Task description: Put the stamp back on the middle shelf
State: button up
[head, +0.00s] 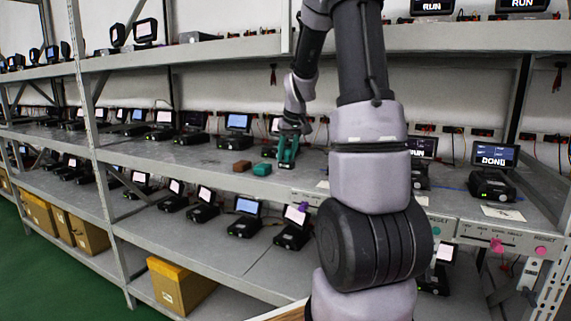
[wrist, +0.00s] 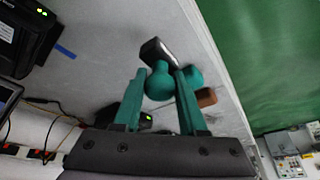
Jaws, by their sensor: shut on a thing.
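My gripper (head: 287,163) is over the middle shelf (head: 205,156), near its front edge, with its teal fingers pointing down. In the wrist view my gripper (wrist: 160,76) is shut on the stamp, whose round teal handle (wrist: 159,86) sits between the fingers. The stamp's dark base with a pale edge (wrist: 157,51) shows beyond the fingertips. In the head view the stamp is too small to make out clearly. Whether its base touches the shelf I cannot tell.
A teal block (head: 262,169) and a brown block (head: 242,166) lie on the shelf just left of my gripper. Cardboard boxes (head: 180,286) stand on the lowest shelf.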

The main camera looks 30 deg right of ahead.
aim_at(286, 157)
jog(key=shift+w, duration=0.35)
jog(key=shift+f, duration=1.75)
jog(key=shift+f, duration=0.1)
jog(key=o, duration=1.1)
jog(key=shift+c, duration=0.2)
